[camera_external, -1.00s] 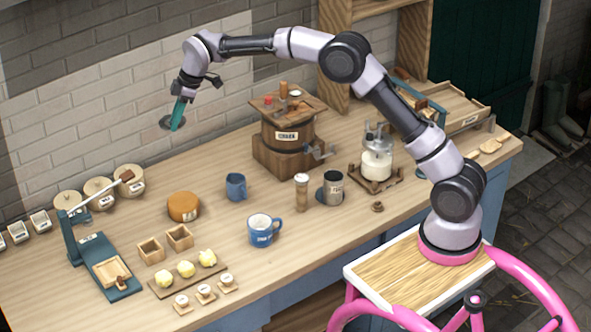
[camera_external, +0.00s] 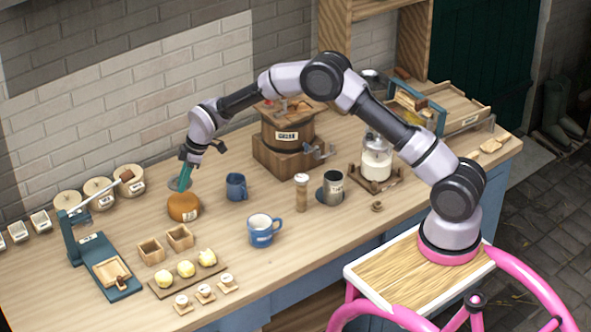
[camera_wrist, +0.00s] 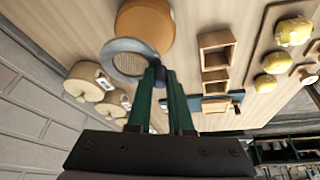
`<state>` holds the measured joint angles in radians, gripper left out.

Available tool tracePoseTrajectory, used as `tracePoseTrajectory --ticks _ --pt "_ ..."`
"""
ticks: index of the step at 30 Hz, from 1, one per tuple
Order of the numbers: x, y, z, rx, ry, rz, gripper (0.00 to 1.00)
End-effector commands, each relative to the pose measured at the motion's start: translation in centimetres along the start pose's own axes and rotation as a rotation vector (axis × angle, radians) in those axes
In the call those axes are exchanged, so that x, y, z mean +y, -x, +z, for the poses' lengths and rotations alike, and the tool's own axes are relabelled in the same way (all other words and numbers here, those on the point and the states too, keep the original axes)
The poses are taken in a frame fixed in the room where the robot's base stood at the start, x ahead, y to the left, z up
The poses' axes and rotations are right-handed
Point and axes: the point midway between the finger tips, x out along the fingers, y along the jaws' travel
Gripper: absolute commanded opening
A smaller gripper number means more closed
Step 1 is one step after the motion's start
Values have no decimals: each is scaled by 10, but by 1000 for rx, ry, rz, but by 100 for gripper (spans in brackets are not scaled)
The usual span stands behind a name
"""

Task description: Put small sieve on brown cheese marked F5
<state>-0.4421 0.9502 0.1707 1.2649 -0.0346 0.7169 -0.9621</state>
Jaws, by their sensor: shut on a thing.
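My gripper (camera_external: 185,171) is shut on the small sieve (camera_external: 174,185), a grey ring with a mesh bowl. In the wrist view the sieve (camera_wrist: 117,62) sits at the fingertips of my gripper (camera_wrist: 158,92). The brown cheese (camera_external: 184,208) is a round orange-brown wheel on the table with a pale label on its side. In the external view the sieve is just behind and above the cheese. In the wrist view the sieve's ring overlaps the near edge of the cheese (camera_wrist: 148,22). I cannot tell whether they touch, and the label is too small to read.
A blue mug (camera_external: 236,187) stands right of the cheese. Two small wooden boxes (camera_external: 180,238) stand in front. A wooden churn (camera_external: 287,140) stands behind to the right.

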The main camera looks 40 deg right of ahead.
Motion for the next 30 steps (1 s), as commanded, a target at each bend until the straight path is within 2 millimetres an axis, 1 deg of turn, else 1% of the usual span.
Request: tracePoseTrajectory --ticks 4,10,19,20,21,23,30 --pt "0 -10 4 -1 -1 -1 0" --pt "-1 -35 15 -1 0 -1 0" --pt "-1 -38 16 0 0 0 0" --pt "-1 -38 16 0 0 0 23" --pt "-1 -38 16 0 0 0 38" --pt "-1 -38 16 0 0 0 59" --pt "-1 -38 15 0 0 0 59"
